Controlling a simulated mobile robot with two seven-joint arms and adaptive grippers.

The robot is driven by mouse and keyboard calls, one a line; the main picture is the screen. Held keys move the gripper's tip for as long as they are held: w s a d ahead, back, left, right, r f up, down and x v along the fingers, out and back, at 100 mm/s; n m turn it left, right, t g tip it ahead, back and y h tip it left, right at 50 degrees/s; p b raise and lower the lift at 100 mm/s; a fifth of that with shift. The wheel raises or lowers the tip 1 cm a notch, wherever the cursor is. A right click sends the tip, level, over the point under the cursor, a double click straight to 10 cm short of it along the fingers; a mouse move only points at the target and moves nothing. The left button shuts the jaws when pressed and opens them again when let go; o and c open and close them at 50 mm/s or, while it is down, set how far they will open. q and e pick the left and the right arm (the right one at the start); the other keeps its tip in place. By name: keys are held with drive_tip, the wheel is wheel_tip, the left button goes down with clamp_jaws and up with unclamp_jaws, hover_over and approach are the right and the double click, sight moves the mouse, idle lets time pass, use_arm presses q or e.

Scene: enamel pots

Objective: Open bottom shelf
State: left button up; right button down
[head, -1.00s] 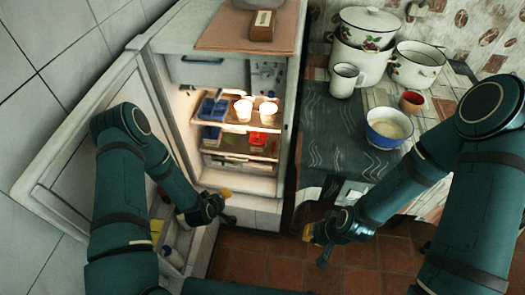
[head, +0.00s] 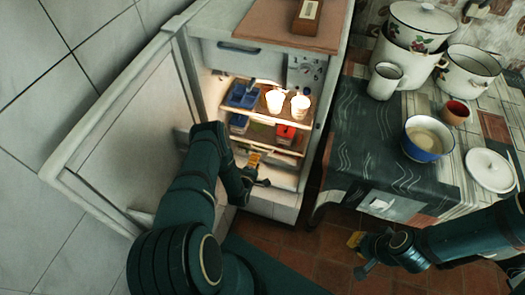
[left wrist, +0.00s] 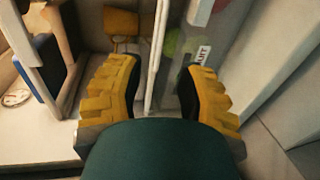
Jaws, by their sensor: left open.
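The fridge (head: 274,208) stands with its door (head: 120,140) swung open to the left. Inside are lit shelves, with a pale bottom shelf section (head: 283,172) below them, partly hidden by my left gripper. My left gripper (head: 258,171) is open in front of this low section. In the left wrist view, its yellow-padded fingers (left wrist: 158,90) are spread either side of a thin pale upright edge (left wrist: 154,65). I cannot tell whether they touch it. My right gripper (head: 358,256) is open and empty, low over the floor right of the fridge.
Blue containers (head: 242,97), white cups (head: 275,101) and a red item (head: 286,132) stand on the upper shelves. At right, a counter (head: 365,140) holds enamel pots (head: 415,35), a blue bowl (head: 425,140) and a lid (head: 490,169). Tiled floor (head: 310,240) is clear.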

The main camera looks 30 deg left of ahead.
use_arm(q)
drive_tip(key=b+x, duration=0.2)
drive_tip(key=x, duration=0.6)
drive_tip(key=shift+w, duration=0.15)
clamp_jaws()
